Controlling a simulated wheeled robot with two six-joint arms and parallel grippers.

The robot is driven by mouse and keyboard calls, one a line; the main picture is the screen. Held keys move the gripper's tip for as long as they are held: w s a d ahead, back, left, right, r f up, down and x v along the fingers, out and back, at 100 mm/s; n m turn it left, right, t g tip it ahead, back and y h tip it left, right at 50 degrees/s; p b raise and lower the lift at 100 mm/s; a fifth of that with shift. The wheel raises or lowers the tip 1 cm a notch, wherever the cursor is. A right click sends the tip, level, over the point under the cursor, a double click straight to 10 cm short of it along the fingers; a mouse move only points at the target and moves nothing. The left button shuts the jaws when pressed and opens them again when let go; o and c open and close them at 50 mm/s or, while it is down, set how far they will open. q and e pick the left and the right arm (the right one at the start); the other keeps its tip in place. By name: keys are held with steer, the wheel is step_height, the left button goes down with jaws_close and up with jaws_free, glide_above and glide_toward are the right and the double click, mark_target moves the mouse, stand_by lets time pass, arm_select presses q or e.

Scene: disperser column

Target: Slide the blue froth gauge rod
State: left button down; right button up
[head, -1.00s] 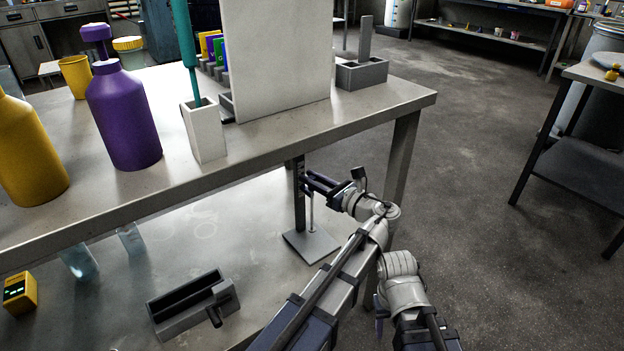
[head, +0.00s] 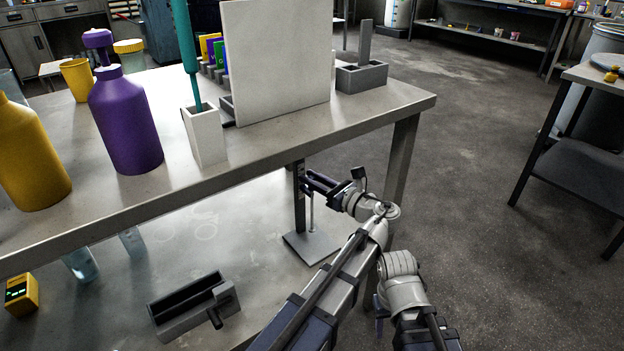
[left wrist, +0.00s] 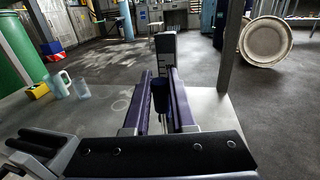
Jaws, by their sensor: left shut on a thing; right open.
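The froth gauge stands under the table, with a dark upright post (head: 298,195) and a flat grey base plate (head: 314,247). A thin pale rod (head: 311,215) runs down toward the plate. My left gripper (head: 316,183) reaches in from the right, level at the post. In the left wrist view its two purple fingers (left wrist: 163,98) close on the dark blue froth gauge rod (left wrist: 160,92). The marked grey post (left wrist: 166,50) rises just beyond. The fingers hide part of the rod. Another arm link of mine shows at lower right, but my right gripper's jaws do not show.
The tabletop edge (head: 230,155) lies above my left gripper, and a table leg (head: 402,160) stands just right of it. A grey open box (head: 193,308) and a yellow device (head: 20,293) sit on the lower surface. Open floor lies to the right.

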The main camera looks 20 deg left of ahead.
arm_select(q)
step_height(320, 180, up, 8)
steer(key=p, duration=0.7)
arm_select(e)
step_height(320, 180, up, 8)
arm_select(q)
steer(key=c, duration=0.7)
jaws_free()
steer(key=shift+c, duration=0.2)
steer(key=shift+f, duration=0.1)
arm_select(e)
steer(key=shift+d, duration=0.1)
